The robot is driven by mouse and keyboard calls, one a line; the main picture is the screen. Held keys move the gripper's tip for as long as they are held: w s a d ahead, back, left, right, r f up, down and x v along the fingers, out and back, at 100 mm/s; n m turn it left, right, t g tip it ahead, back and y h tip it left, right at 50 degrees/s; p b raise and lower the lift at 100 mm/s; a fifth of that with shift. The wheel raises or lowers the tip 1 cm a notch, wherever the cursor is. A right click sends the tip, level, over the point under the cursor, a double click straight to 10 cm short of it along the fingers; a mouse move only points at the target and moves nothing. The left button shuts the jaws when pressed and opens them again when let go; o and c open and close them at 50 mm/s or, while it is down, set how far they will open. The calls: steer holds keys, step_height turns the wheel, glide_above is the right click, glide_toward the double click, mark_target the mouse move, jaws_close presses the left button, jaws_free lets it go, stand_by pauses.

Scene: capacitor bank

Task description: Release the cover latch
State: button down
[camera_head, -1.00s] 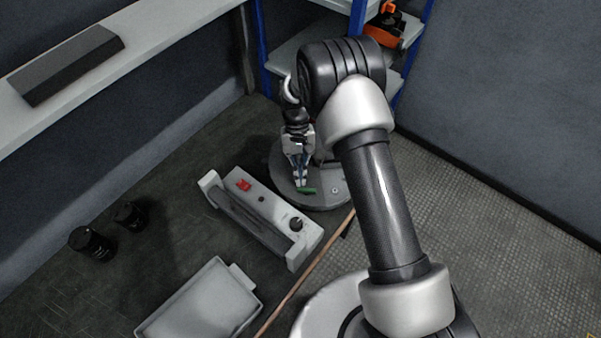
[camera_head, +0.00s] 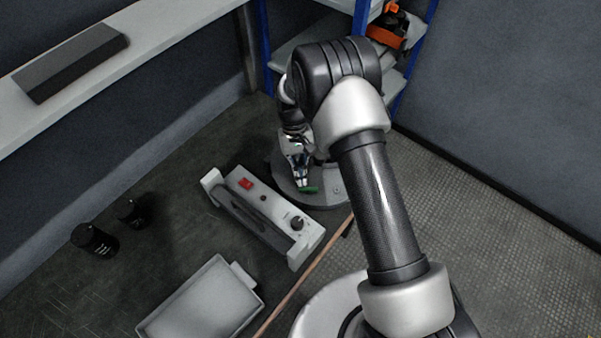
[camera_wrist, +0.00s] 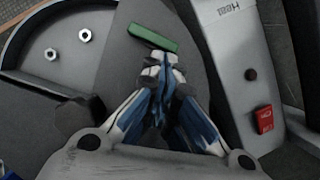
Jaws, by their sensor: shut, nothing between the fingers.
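A green bar (camera_head: 308,189), apparently the cover latch, lies on a round grey cover (camera_head: 333,198). The bar also shows in the wrist view (camera_wrist: 152,38), lying tilted near the top middle of the cover (camera_wrist: 190,90). My gripper (camera_head: 302,186) points down at the bar with its fingers together and nothing between them. In the wrist view the fingertips (camera_wrist: 164,62) sit just below the right half of the bar. I cannot tell whether they touch it.
A grey unit with a red switch (camera_head: 246,183) and a black knob (camera_head: 297,223) stands left of the cover. Two metal nuts (camera_wrist: 51,53) (camera_wrist: 85,35) show in the wrist view.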

steer(key=shift+s+a+n+t+h+p, duration=0.15)
steer(key=shift+s+a+n+h, duration=0.1)
steer(key=shift+n, duration=0.6)
steer(key=shift+s+a+n+t+h+p, duration=0.1)
steer(key=shift+s+a+n+h+p, duration=0.15)
steer(key=shift+n, duration=0.55)
steer(key=shift+s+a+n+t+h+p, duration=0.15)
steer(key=shift+s+n+h, duration=0.15)
steer(key=shift+n, duration=0.55)
stand_by(2.4)
